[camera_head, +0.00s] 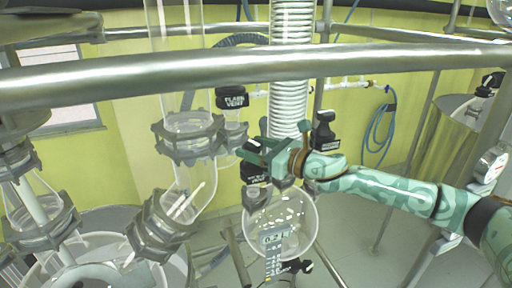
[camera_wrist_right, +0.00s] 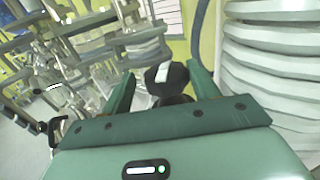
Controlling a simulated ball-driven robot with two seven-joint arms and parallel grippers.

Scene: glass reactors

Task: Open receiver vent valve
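The receiver is the round glass flask (camera_head: 281,224) at lower centre. A black valve knob (camera_head: 254,175) sits just above it at its left; its label is partly hidden by my gripper, so I cannot read it. My right gripper (camera_head: 250,153) is over this knob. In the right wrist view a black knob with a white label (camera_wrist_right: 167,78) lies between the two fingers of the right gripper (camera_wrist_right: 162,82). The fingers are apart, with a gap at the left finger; the knob is close to the right finger, and contact there is unclear. My left gripper is not in view.
A black knob labelled "FLASK VENT" (camera_head: 232,98) is above left of my gripper. Another black valve (camera_head: 323,131) stands to the right. A white coiled glass column (camera_head: 290,85) rises close behind the gripper. A metal rail (camera_head: 400,58) crosses above, and glass vessels with clamps (camera_head: 186,139) stand left.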

